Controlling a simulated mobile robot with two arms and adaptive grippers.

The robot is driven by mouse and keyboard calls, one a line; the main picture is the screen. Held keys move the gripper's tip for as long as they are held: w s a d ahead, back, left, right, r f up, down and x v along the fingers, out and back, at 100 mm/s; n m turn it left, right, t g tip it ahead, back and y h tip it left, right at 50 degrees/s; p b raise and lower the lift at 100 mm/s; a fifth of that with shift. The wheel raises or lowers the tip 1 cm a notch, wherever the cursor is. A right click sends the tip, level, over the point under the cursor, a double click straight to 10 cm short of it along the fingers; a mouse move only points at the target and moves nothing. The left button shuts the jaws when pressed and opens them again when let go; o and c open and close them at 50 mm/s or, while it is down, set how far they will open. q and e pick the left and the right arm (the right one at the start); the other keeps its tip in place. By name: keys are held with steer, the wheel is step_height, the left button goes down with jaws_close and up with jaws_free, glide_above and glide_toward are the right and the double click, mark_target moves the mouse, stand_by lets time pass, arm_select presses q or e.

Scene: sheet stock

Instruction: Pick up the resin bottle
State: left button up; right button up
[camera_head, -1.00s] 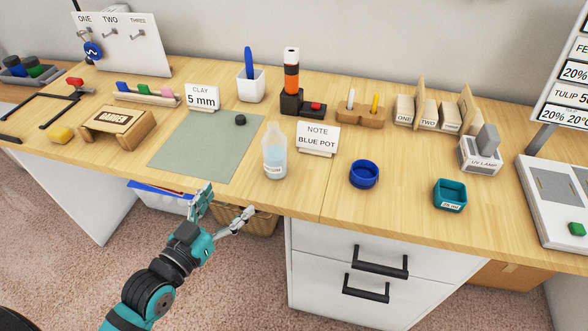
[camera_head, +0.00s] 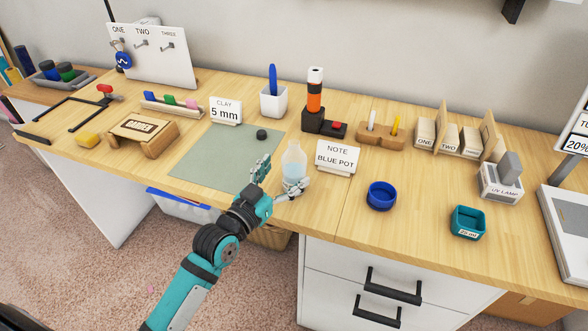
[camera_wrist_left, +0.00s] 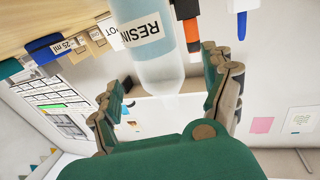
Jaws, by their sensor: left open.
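The resin bottle (camera_head: 294,166) is a clear bottle with pale blue liquid. It stands upright on the wooden table, just right of the green mat (camera_head: 196,166). My left gripper (camera_head: 280,180) is open at the bottle, with one finger on its left and one on its right front. In the left wrist view, the bottle (camera_wrist_left: 152,45) with its RESIN label lies between the two open fingers of the gripper (camera_wrist_left: 168,95). A gap shows between the bottle and each finger, so I see no grip on it. My right gripper is not in view.
The NOTE BLUE POT sign (camera_head: 336,157) stands close to the right of the bottle. The CLAY 5 mm sign (camera_head: 225,112) and a black-and-orange torch-like tool (camera_head: 315,98) stand behind.

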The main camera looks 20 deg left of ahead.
arm_select(q)
steer(key=x, duration=0.4)
steer(key=shift+w+d+f, duration=0.1)
steer(key=shift+w, duration=0.2)
steer(key=shift+c, duration=0.3)
steer(key=c, duration=1.3)
